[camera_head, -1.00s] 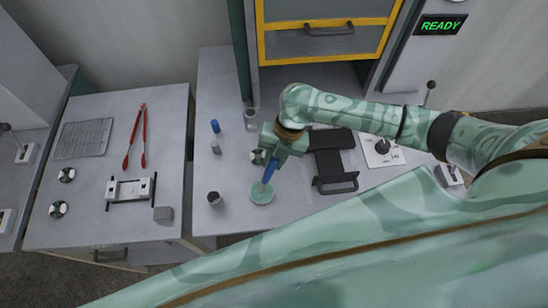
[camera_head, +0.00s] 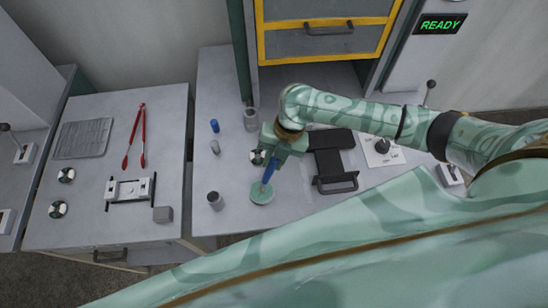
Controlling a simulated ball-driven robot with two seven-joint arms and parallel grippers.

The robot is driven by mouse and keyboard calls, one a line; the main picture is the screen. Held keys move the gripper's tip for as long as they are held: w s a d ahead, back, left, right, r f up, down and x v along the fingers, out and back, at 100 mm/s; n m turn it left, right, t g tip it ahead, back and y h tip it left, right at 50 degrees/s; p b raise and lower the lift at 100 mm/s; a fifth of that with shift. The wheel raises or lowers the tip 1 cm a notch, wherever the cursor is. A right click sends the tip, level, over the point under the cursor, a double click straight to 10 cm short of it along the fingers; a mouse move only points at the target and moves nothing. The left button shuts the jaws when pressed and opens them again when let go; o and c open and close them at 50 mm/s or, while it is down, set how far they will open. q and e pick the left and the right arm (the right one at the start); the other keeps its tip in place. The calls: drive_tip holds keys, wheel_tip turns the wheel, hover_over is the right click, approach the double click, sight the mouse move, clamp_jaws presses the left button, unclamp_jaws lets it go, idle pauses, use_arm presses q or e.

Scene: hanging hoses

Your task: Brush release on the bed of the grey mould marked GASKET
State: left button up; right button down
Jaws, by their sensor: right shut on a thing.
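My right gripper (camera_head: 271,160) is shut on a brush with a blue handle (camera_head: 269,173). The brush points down, its lower end at a round green dish (camera_head: 262,193) on the middle bench; I cannot tell whether it touches the dish. The word GASKET cannot be read anywhere, so I cannot tell which thing is the grey mould. My left gripper is not in view.
The left bench holds red tongs (camera_head: 136,137), a wire rack (camera_head: 83,138) and a metal fixture (camera_head: 130,190). A yellow-framed drawer (camera_head: 328,40) is behind. My own arm fills the foreground.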

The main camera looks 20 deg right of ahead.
drive_tip(key=shift+f, duration=0.3)
drive_tip(key=shift+s+f, duration=0.1)
idle(1.4)
wheel_tip(320, 180, up, 7)
drive_tip(key=p, duration=0.7)
drive_tip(key=shift+p, duration=0.35)
idle(0.4)
